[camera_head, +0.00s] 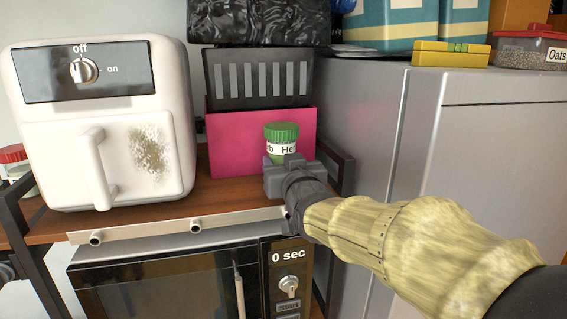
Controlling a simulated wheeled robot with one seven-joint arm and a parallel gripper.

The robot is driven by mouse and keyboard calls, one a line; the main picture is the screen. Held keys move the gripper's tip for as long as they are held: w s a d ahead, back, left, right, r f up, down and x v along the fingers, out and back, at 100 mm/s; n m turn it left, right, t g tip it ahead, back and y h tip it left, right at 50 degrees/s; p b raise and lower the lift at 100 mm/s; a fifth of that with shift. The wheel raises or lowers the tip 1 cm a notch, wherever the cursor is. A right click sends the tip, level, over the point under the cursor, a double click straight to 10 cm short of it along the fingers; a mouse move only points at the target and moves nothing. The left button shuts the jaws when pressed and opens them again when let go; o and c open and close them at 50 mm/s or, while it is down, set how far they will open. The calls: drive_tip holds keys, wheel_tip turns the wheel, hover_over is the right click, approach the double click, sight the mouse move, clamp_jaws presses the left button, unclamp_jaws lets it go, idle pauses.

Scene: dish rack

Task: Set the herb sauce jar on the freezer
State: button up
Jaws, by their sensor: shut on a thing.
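The herb sauce jar (281,139) has a green lid and a white label on which "Herb" partly shows. It is upright in front of a pink box on the wooden shelf. My gripper (289,162) is shut on the jar's lower part, which the gripper hides. I cannot tell whether the jar's base touches the shelf. The freezer (500,179) is the grey metal cabinet at the right, and its top lies higher in the picture than the jar.
The freezer top holds a yellow box (449,54), an oats container (530,50) and teal boxes (390,22). A white air fryer (75,155) stands left of the jar. The pink box (232,145) is behind it. A microwave (170,285) sits below.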

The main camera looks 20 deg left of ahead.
drive_tip(key=o, duration=1.3)
drive_tip(key=shift+p, duration=0.35)
drive_tip(key=shift+s+d+f+b, duration=0.1)
drive_tip(key=shift+s+f+b, duration=0.15)
drive_tip(key=shift+b, duration=0.15)
drive_tip(key=shift+h, duration=0.3)
drive_tip(key=b+v, duration=0.1)
drive_tip(key=v, duration=0.4)
drive_tip(key=b+v, duration=0.1)
drive_tip(key=v, duration=0.4)
drive_tip(key=b+v, duration=0.1)
drive_tip(key=v, duration=0.3)
drive_tip(key=shift+s+d, duration=0.2)
drive_tip(key=shift+d, duration=0.3)
drive_tip(key=shift+p, duration=0.55)
drive_tip(key=s+p, duration=0.1)
drive_tip(key=p, duration=0.3)
drive_tip(key=shift+s+d, duration=0.1)
drive_tip(key=shift+d, duration=0.25)
